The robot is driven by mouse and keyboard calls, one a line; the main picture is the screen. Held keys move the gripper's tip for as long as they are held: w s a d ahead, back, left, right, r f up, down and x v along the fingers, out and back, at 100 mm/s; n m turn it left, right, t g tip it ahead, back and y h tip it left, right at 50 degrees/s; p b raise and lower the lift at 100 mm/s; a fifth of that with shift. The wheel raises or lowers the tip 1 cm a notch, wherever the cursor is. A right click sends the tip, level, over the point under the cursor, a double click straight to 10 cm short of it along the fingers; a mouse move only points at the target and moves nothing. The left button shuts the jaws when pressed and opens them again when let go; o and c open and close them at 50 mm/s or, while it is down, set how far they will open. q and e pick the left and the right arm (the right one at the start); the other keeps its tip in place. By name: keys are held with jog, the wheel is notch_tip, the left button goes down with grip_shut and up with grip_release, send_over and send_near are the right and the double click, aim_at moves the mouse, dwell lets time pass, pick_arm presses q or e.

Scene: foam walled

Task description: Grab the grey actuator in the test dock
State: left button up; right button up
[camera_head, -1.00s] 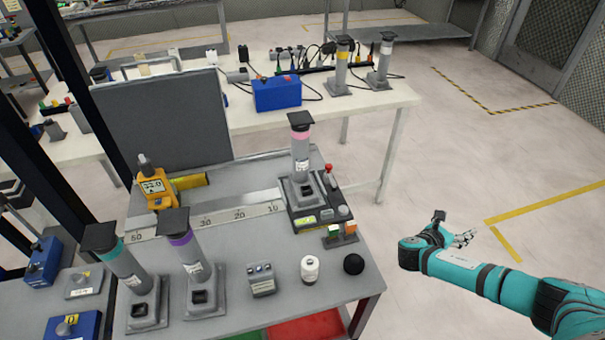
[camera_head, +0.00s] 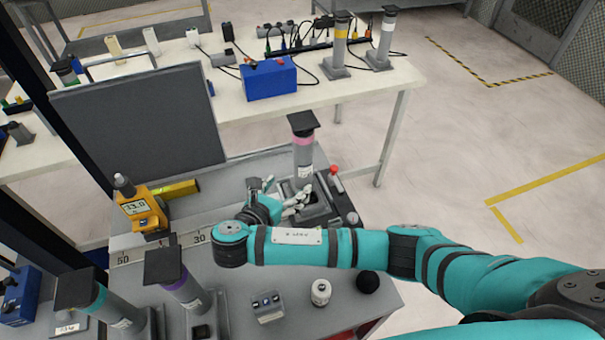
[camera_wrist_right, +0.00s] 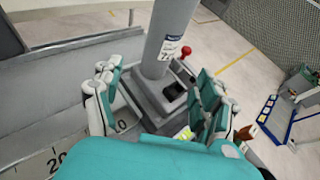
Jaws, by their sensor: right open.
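The grey actuator (camera_head: 304,160) stands upright in the test dock (camera_head: 345,205), with a pink band and a black square cap. My right gripper (camera_head: 286,196) is at its near side, low by its base, with fingers spread. In the right wrist view the actuator's grey tube (camera_wrist_right: 172,35) rises between the two sides of my open right gripper (camera_wrist_right: 155,85). The fingers look apart from the tube. The dock's red-knobbed lever (camera_wrist_right: 186,51) is just behind it. My arm hides part of the dock's near side. My left gripper is not in view.
Similar actuators with a purple band (camera_head: 181,283) and a teal band (camera_head: 105,303) stand at the front left. A yellow meter (camera_head: 139,208) and a dark panel (camera_head: 145,125) stand left. A white cylinder (camera_head: 320,293) and a black ball (camera_head: 367,282) lie below my arm.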

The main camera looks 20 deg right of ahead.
aim_at(299, 175)
jog(key=x, duration=0.5)
jog(key=shift+p, duration=0.4)
jog(key=p+x, duration=0.1)
jog(key=x, duration=0.3)
jog(key=shift+w+d+f, duration=0.15)
jog(key=shift+w+d, duration=0.05)
jog(key=shift+w, duration=0.1)
jog(key=shift+w+d+f, duration=0.1)
jog(key=shift+w+f, duration=0.05)
jog(key=shift+w, duration=0.05)
jog(key=shift+s, duration=0.1)
jog(key=c, duration=0.4)
grip_shut()
